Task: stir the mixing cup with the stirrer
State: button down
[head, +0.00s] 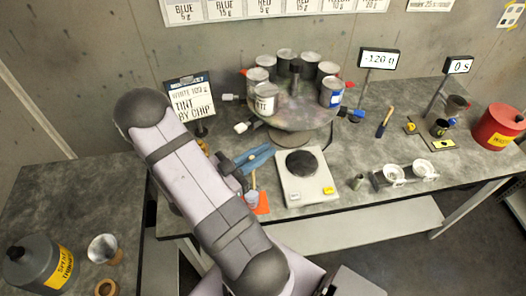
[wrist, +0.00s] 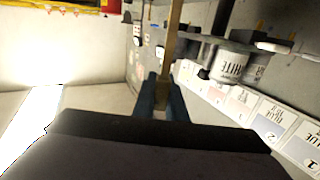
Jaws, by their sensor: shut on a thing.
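My gripper (head: 254,161), with bluish fingers, is over the table just left of the scale. In the wrist view its fingers (wrist: 164,92) are shut on the stirrer (wrist: 174,42), a thin wooden stick. In the head view the stirrer (head: 253,179) points down from the fingers toward the small mixing cup (head: 252,199), which stands on an orange mat (head: 263,208) near the front edge. The stirrer's lower end appears at the cup; I cannot tell whether it is inside. My arm partly covers this area. The cup is not recognisable in the wrist view.
A scale (head: 308,187) with a black plate is right of the cup. Behind stands a round rack (head: 300,140) of paint cans. A brush (head: 384,122), small cups (head: 394,174) and a red canister (head: 498,128) are at right. Displays read -120.0 (head: 379,59) and 0 s (head: 459,65).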

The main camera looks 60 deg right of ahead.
jog(key=shift+r, duration=0.15)
jog(key=shift+r+p, duration=0.95)
jog(key=shift+r, duration=0.9)
